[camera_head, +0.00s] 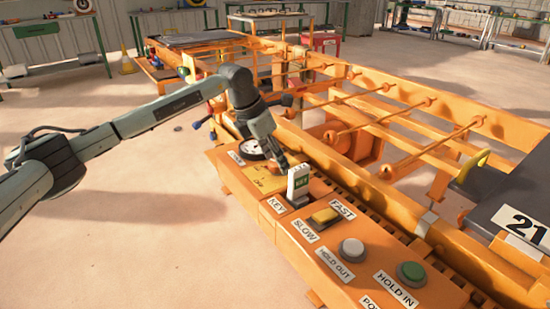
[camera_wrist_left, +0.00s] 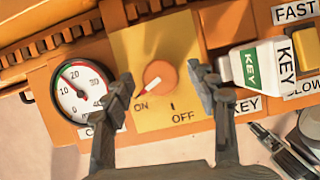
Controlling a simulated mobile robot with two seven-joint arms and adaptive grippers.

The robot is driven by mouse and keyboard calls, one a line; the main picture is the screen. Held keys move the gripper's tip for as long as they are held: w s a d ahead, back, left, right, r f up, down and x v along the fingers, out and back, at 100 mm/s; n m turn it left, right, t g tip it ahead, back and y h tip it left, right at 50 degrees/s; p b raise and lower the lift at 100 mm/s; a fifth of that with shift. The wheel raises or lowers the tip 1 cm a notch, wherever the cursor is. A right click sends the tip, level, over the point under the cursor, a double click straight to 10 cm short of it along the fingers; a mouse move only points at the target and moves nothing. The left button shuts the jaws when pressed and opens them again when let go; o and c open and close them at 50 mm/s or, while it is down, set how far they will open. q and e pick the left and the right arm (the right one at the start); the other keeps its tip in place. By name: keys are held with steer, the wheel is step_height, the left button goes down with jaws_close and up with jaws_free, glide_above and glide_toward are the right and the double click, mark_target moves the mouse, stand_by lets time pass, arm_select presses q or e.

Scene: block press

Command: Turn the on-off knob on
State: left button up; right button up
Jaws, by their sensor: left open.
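The orange on-off knob (camera_wrist_left: 160,76) sits on a yellow plate (camera_wrist_left: 150,45) in the left wrist view. Its red and white pointer mark points down-left, to the ON label (camera_wrist_left: 141,107). The OFF label (camera_wrist_left: 183,117) is to the right. My left gripper (camera_wrist_left: 165,90) is open, with one finger on each side of the knob and visible gaps to it. In the head view my left gripper (camera_head: 283,158) is low over the orange control panel (camera_head: 240,176), and the knob is hard to make out.
A round dial gauge (camera_wrist_left: 80,92) is left of the knob. A white and green KEY tag (camera_wrist_left: 258,66) stands close on the right, beside my right-hand finger. Yellow (camera_head: 323,217), white (camera_head: 351,248) and green (camera_head: 411,271) buttons lie further along the panel.

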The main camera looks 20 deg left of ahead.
arm_select(q)
steer(key=v, duration=1.2)
stand_by(0.3)
